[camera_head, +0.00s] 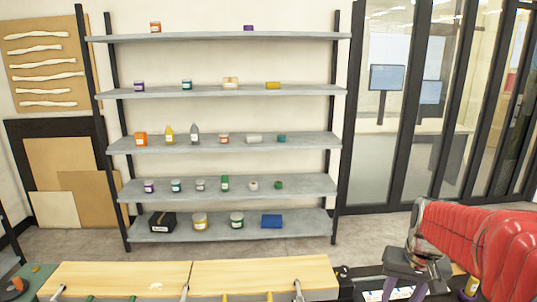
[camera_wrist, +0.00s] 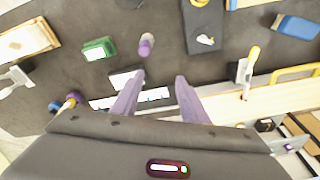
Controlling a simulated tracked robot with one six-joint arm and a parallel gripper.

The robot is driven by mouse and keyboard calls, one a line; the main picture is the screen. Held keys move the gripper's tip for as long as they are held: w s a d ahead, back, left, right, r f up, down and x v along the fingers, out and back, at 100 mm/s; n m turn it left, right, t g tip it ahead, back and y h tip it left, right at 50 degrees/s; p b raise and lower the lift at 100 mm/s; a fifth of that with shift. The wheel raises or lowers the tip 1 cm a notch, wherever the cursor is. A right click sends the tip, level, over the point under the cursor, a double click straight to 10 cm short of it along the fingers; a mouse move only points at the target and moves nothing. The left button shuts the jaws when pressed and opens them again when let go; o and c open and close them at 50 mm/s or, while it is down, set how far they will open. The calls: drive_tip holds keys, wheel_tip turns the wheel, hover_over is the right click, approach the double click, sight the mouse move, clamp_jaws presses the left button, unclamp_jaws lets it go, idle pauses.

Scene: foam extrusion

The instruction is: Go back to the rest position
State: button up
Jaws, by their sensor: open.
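My gripper (camera_wrist: 160,80) is open, with its two purple fingers apart and pointing down in the wrist view. Nothing is held between them. Below it on the dark work surface (camera_wrist: 75,20) lie flat white-and-dark pieces (camera_wrist: 152,95), partly hidden by the fingers. In the head view my gripper (camera_head: 404,291) hangs at the lower right, at the end of my red-sleeved arm, over the front bench. Its fingertips are near the picture's bottom edge.
A grey shelf rack (camera_head: 230,143) with jars and boxes stands against the back wall. Wooden boards (camera_head: 120,279) lie along the front. In the wrist view a green block (camera_wrist: 98,49), a purple-ended cylinder (camera_wrist: 146,45) and a yellow-handled tool (camera_wrist: 250,68) lie around my gripper.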

drive_tip(key=s+a+r+n+t, duration=0.1)
drive_tip(key=s+a+r, duration=0.1)
drive_tip(key=s+a, duration=0.5)
drive_tip(key=s+a+r+n+t, duration=0.2)
drive_tip(key=s+a+r, duration=0.1)
drive_tip(key=s+a, duration=0.5)
drive_tip(key=shift+s+r+t, duration=0.3)
drive_tip(key=shift+s, duration=0.25)
